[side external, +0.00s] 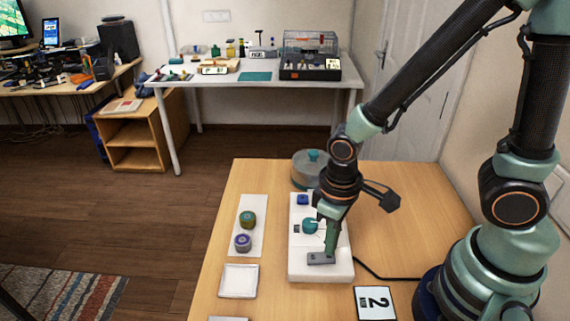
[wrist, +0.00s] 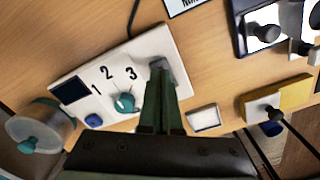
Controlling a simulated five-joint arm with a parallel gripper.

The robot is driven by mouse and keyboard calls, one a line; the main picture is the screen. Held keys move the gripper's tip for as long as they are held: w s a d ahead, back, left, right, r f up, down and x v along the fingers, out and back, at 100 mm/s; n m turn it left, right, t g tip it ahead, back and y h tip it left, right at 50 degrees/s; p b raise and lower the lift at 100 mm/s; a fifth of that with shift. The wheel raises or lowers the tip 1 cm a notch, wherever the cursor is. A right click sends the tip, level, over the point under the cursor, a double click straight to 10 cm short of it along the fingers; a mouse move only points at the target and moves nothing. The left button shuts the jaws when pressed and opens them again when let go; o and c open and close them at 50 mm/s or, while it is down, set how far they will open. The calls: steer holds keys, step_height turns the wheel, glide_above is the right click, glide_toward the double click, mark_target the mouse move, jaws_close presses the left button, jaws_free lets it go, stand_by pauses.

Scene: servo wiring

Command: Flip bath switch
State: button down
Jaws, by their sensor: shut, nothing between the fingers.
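The white bath unit (side external: 340,268) lies on the wooden table and also shows in the wrist view (wrist: 150,45). At its near end is a grey switch (side external: 316,259), partly hidden behind my fingertips in the wrist view (wrist: 158,63). The unit also has a teal dial (side external: 309,226), marked 1, 2, 3 in the wrist view, and a blue button (side external: 302,200). My gripper (side external: 330,250) is shut and empty, pointing down with its tips at the grey switch. I cannot tell whether they touch it or which way the switch is set.
A lidded round pot (side external: 308,172) stands behind the unit. Left of it is a white strip (side external: 250,207) with two round pieces, and a shallow white tray (side external: 239,281). A card marked 2 (side external: 375,303) and a black cable lie to the right. The table's right rear is clear.

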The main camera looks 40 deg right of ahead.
steer(key=shift+f, duration=0.95)
stand_by(0.5)
steer(key=shift+r, duration=3.55)
steer(key=w+d+r+m+t, duration=0.1)
steer(key=w+d+r+t, duration=0.1)
steer(key=d+r, duration=0.2)
steer(key=w+d+r+m+t, duration=0.2)
steer(key=d+r, duration=0.3)
steer(key=r, duration=0.4)
steer(key=shift+d+r+t, duration=0.3)
steer(key=shift+r+t, duration=0.05)
steer(key=shift+t, duration=0.45)
